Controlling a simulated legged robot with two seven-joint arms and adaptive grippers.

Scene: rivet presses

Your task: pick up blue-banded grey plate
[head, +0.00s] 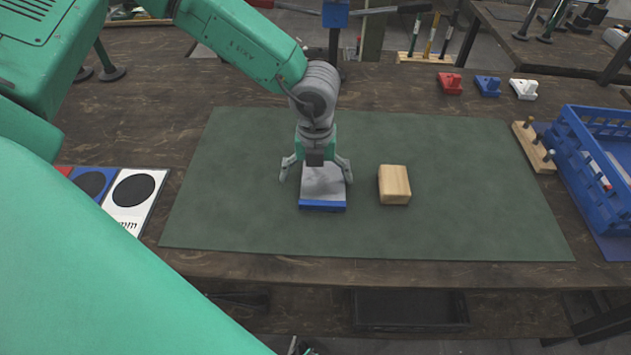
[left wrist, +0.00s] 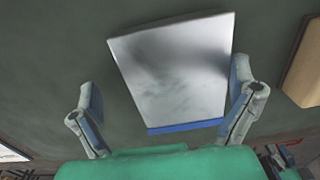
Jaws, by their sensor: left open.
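The blue-banded grey plate (head: 323,184) lies on the green mat (head: 240,200) near its middle, with the blue band along its near edge. It also shows in the left wrist view (left wrist: 178,75). My left gripper (head: 316,178) is open above the plate, with one finger to each side of it. In the left wrist view the right finger is close to the plate's edge and the left finger stands further off. I cannot tell whether the right finger touches the plate. My right gripper is not in view.
A wooden block (head: 394,184) sits on the mat just right of the plate. A blue crate (head: 592,165) and a wooden peg board (head: 534,148) stand at the right. Red, blue and white small parts (head: 487,86) sit behind the mat. Marked cards (head: 127,200) lie at the left.

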